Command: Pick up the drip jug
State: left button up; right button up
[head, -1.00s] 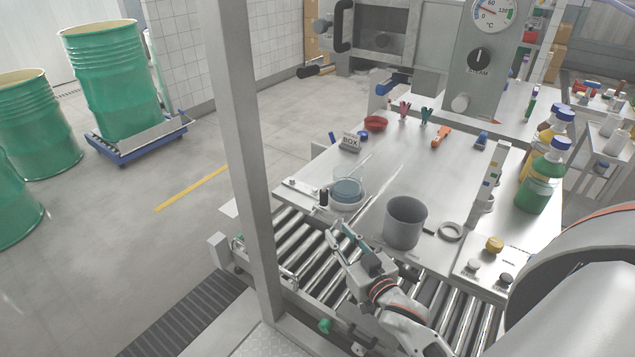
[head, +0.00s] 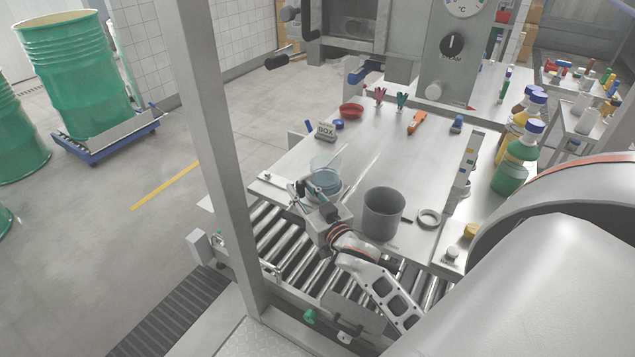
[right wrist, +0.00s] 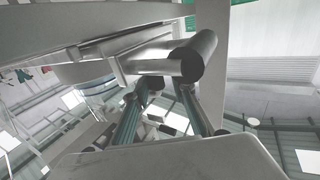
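The clear vessel with blue contents (head: 325,178) stands in a pale round dish near the table's left front edge; I take it for the drip jug. My right gripper (head: 312,190) is at its front left side and partly covers it. In the right wrist view the two fingers (right wrist: 160,100) are apart, with nothing visibly clamped between them. A grey cylinder with a dark end (right wrist: 185,58), like an upright grip, lies just beyond the fingertips; contact cannot be told. My left gripper is not in view.
A grey open pot (head: 383,213) stands close to the right of my right gripper. A metal ring (head: 429,218) lies beside it. A metal post (head: 203,130) rises at left.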

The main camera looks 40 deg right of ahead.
jog(key=shift+w, duration=0.6)
grip_shut()
jog(key=shift+r, duration=0.1)
